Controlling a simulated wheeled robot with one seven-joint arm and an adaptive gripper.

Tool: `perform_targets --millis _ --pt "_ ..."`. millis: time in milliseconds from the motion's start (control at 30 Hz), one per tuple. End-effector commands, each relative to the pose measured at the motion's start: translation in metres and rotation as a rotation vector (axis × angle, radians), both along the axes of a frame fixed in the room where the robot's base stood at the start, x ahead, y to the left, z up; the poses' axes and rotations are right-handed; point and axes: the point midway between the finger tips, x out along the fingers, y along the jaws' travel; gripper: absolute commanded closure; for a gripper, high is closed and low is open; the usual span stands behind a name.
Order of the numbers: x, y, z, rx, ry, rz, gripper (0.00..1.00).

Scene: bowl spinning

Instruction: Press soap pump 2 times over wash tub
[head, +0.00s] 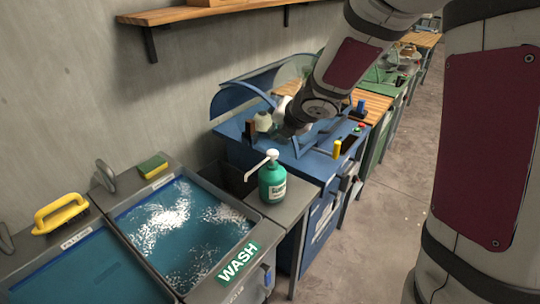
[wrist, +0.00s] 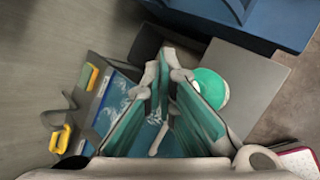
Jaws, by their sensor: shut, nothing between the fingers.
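The soap pump (head: 272,184) is a green bottle with a white head and a long spout, upright on the grey ledge at the tub's right side. Its spout points left over the wash tub's edge. The wash tub (head: 125,241) holds blue water with white foam and bears a green WASH label. My gripper (wrist: 164,66) is shut and empty. In the head view it is above and behind the pump, its fingertips hard to make out. In the wrist view the green bottle (wrist: 210,88) is partly hidden behind the right finger.
A second tub (head: 85,268) with blue water lies left. A yellow-green sponge (head: 153,166) and a yellow-handled brush (head: 60,213) rest at the back ledge. A blue machine (head: 312,165) with a raised clear cover stands beyond the pump. A wooden shelf (head: 200,13) hangs above.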

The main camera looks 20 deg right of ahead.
Motion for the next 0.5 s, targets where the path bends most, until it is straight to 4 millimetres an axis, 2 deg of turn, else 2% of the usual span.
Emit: perform_targets --millis 33,200,500 --pt "0.003 0.000 -0.008 0.001 0.000 -0.001 1.00" --pt "0.002 0.000 -0.021 0.001 -0.001 0.001 1.00" --pt "0.000 0.000 -0.028 0.001 -0.001 0.001 1.00"
